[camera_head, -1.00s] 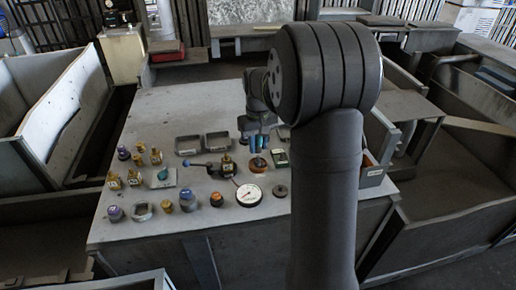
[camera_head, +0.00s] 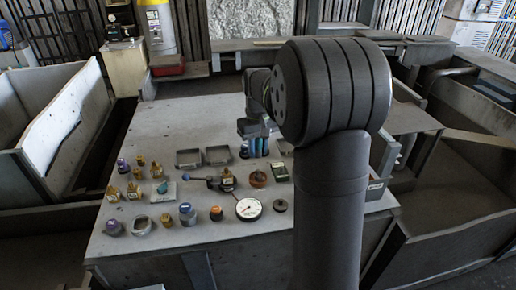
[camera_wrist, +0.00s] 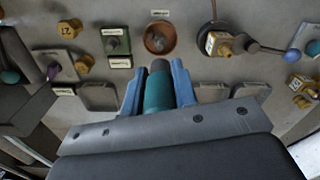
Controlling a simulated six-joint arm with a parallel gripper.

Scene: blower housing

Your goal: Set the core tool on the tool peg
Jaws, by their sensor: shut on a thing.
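The core tool, which I take to be the teal cylinder with a dark tip (camera_wrist: 158,92), sits between the blue fingers of my gripper (camera_wrist: 158,85) in the wrist view. My gripper is shut on it. In the head view my gripper (camera_head: 259,147) hangs over the back of the worktable, behind a round brown dish (camera_head: 258,179). In the wrist view the tool's dark tip points towards this dish (camera_wrist: 160,38), with a gap between them. The dish holds something dark in its middle. I cannot tell which thing is the tool peg.
Two grey trays (camera_head: 188,158) lie left of my gripper. A green block (camera_head: 278,172) lies right of the dish. A brass-coloured fitting (camera_head: 227,178), a dial gauge (camera_head: 248,209) and several small parts stand closer to the front. The table's back left (camera_head: 165,125) is clear.

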